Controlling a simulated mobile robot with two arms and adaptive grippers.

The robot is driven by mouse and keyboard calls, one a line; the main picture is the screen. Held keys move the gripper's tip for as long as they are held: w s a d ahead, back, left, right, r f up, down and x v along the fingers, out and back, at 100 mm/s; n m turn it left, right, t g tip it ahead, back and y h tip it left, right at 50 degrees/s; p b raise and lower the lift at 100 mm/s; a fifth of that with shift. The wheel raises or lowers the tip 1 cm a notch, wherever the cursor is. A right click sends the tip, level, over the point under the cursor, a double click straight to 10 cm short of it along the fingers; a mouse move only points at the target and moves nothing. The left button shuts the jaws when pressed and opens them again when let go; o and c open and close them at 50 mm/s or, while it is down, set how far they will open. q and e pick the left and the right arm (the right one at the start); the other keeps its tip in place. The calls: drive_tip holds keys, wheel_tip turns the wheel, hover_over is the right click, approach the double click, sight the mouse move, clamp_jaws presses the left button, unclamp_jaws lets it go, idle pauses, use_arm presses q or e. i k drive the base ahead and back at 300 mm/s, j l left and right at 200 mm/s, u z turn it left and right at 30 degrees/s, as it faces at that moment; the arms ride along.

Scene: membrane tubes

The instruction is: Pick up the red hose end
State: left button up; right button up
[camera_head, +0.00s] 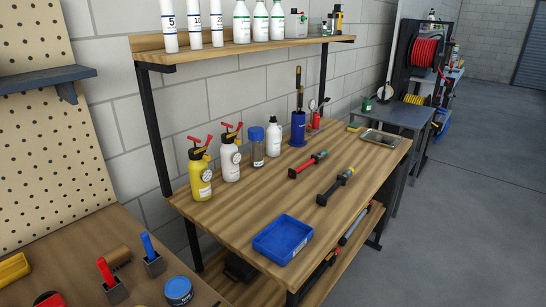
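A coil of red hose (425,52) is wound on a dark reel frame at the back right. I cannot make out a loose end on it. On the wooden workbench lies a short dark bar-like piece with red and green parts (308,165). A second, dark piece with a yellow part (335,186) lies in front of it. I cannot tell whether either is a hose end. Neither of my grippers shows in the head view.
The wooden workbench (225,215) carries a blue tray (283,239), a yellow sprayer (200,174), a white sprayer (230,158), a blue cup of tools (298,128) and a metal tray (380,139). A shelf above holds bottles. Grey floor (470,220) is clear at right.

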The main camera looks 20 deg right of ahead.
sight(292, 173)
drive_tip(key=i+l+u, duration=0.2)
drive_tip(key=l, duration=0.3)
drive_tip(key=i+l+u, duration=0.25)
drive_tip(key=l, duration=0.3)
drive_tip(key=l+u, duration=0.2)
drive_tip(key=l, duration=0.35)
drive_tip(key=i+l+u, duration=0.2)
drive_tip(key=l, duration=0.4)
drive_tip(key=k, duration=0.1)
